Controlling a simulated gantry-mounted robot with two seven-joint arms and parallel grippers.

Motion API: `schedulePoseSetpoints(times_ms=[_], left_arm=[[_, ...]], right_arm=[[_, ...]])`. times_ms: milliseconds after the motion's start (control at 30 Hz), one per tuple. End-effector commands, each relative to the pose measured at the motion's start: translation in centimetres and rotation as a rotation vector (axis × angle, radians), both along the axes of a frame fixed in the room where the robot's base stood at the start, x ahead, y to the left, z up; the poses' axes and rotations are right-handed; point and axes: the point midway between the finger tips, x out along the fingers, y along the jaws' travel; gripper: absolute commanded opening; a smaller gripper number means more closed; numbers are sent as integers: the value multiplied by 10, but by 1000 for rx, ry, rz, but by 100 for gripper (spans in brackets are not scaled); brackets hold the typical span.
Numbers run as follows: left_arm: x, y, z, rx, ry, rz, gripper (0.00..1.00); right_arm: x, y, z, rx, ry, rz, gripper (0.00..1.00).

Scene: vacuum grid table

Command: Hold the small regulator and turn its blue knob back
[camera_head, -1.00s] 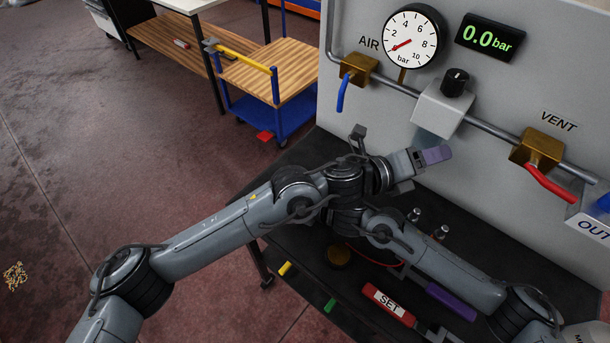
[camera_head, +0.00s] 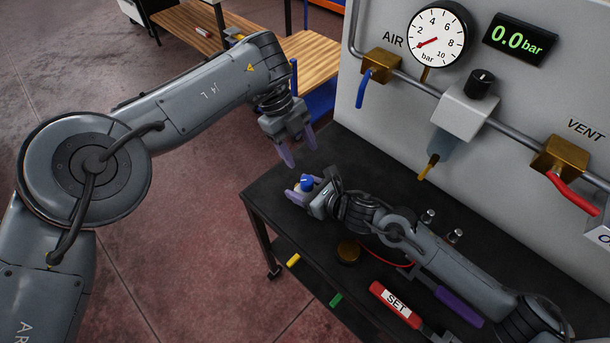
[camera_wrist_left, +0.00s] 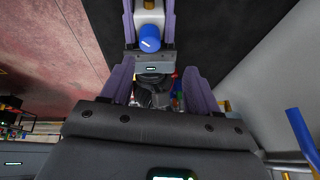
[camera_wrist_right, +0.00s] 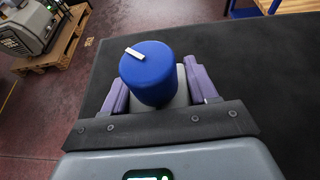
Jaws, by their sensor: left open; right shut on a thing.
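The small regulator has a blue knob (camera_head: 307,182) with a white mark on top; the knob is large in the right wrist view (camera_wrist_right: 148,73). The regulator's pale body (camera_wrist_right: 178,90) is partly hidden below the knob. My right gripper (camera_head: 300,193) is shut on this body, one purple finger on each side. The left wrist view shows the knob (camera_wrist_left: 149,38) and the body between the right fingers. My left gripper (camera_head: 298,153) is open and empty, fingers pointing down, above and slightly behind the knob, apart from it.
The dark table (camera_head: 275,208) has free room around the regulator. A grey panel behind carries a gauge (camera_head: 438,42), a 0.0 bar display (camera_head: 517,38) and a red vent lever (camera_head: 573,192). A red SET tool (camera_head: 396,304) lies near the front edge.

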Motion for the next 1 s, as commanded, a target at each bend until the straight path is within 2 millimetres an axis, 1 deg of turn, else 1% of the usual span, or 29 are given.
schedulePoseSetpoints(times_ms=[33,133,233,333,467,800,1000], left_arm=[[2,6,10,30,19,44,60],[2,15,22,67,55,116,60],[1,19,28,86,74,157,60],[0,18,24,94,84,175,60],[-4,14,9,94,86,177,60],[-18,-4,-44,94,87,174,60],[-24,-11,-66,94,85,175,60]], right_arm=[[0,0,0,0,0,0,18],[0,0,0,0,0,0,18],[0,0,0,0,0,0,18],[0,0,0,1,-1,0,18],[0,0,0,1,-1,0,18],[0,0,0,1,-1,0,18],[0,0,0,1,-1,0,18]])
